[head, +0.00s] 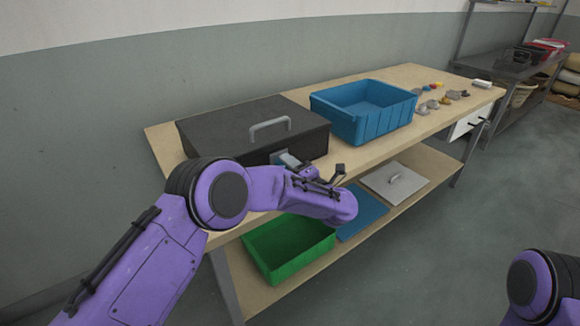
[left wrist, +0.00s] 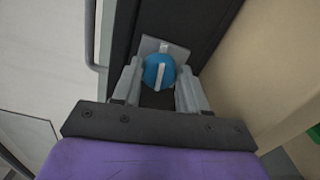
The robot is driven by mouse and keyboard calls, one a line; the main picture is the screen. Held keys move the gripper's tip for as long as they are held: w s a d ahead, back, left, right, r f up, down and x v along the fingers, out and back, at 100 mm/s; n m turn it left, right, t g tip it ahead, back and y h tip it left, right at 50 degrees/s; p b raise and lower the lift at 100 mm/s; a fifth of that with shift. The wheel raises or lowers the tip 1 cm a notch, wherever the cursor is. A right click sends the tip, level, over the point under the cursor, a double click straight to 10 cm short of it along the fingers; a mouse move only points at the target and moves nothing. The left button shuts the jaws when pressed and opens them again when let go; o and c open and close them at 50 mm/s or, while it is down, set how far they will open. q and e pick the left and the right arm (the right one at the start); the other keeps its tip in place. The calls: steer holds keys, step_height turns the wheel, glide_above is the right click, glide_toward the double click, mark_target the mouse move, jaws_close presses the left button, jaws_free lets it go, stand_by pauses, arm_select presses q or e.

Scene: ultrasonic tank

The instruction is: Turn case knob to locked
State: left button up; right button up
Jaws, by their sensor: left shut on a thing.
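The dark grey case (head: 240,124) sits shut on the workbench, with a light grey handle (head: 270,126) on its lid. Its knob (left wrist: 158,72) is a blue disc with a pale raised bar, set on a grey plate (left wrist: 150,45) on the case's front. The bar stands nearly upright in the left wrist view. My left gripper (left wrist: 158,82) is at the case front with one finger on each side of the knob, shut on it. In the head view my left wrist hides the knob and most of the fingers. My right gripper is out of view.
A blue bin (head: 362,108) stands right of the case. Several small objects (head: 438,100) lie beyond it on the workbench (head: 405,75). The lower shelf holds a green bin (head: 288,248), a blue panel (head: 362,215) and a grey lid (head: 395,182). The floor in front is clear.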

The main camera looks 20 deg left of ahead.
arm_select(q)
steer(key=shift+f+m, duration=0.15)
steer(key=shift+m, duration=0.55)
steer(key=shift+s, duration=0.1)
steer(key=o, duration=1)
steer(key=shift+o, duration=0.2)
steer(key=v, duration=1)
steer(key=shift+s+d+b, duration=0.2)
steer(key=shift+b, duration=0.25)
